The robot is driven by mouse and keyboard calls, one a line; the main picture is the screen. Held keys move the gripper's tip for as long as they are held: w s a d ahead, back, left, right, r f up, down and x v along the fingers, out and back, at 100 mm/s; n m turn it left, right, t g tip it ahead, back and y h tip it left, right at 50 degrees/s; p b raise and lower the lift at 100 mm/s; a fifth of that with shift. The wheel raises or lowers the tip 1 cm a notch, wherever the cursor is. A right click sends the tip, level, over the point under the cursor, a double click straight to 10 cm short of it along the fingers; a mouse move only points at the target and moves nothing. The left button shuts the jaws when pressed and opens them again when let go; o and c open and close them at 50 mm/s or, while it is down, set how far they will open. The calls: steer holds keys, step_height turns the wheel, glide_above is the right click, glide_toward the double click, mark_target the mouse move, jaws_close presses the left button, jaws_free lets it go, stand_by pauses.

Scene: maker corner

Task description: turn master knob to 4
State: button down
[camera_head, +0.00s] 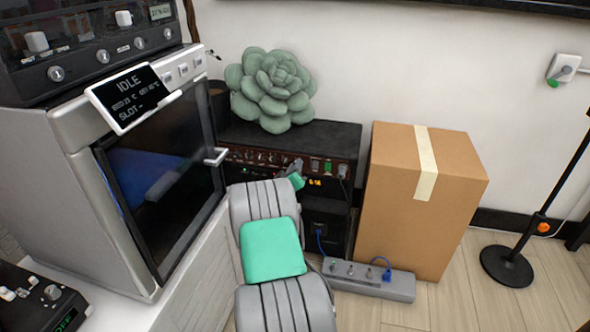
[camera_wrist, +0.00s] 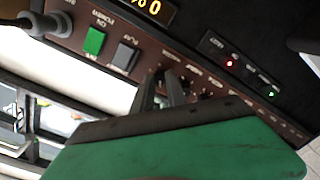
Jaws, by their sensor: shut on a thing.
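The black amplifier (camera_head: 336,137) stands against the wall, with a dark red-brown front panel carrying a row of small knobs. My gripper (camera_head: 296,166) reaches its front. In the wrist view, my gripper (camera_wrist: 168,92) has its dark fingers closed at the panel (camera_wrist: 132,38), on a small knob in the row. The fingers hide most of this knob, so its pointer and setting cannot be read. Its label is too small to read surely. More small knobs lie to the right of the fingers.
A lit green switch (camera_wrist: 94,41) and an amber display (camera_wrist: 152,8) are close to the fingers. A plush succulent (camera_head: 272,90) sits on the amplifier. A cardboard box (camera_head: 415,215) and power strip (camera_head: 370,280) stand right. A oven-like machine (camera_head: 65,165) stands left.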

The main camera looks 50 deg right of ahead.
steer(key=c, duration=1.6)
jaws_free()
steer(key=shift+a, duration=0.1)
steer(key=p+v, duration=0.2)
steer(key=v, duration=0.5)
steer(key=shift+s+a, duration=0.2)
steer(key=shift+a, duration=0.1)
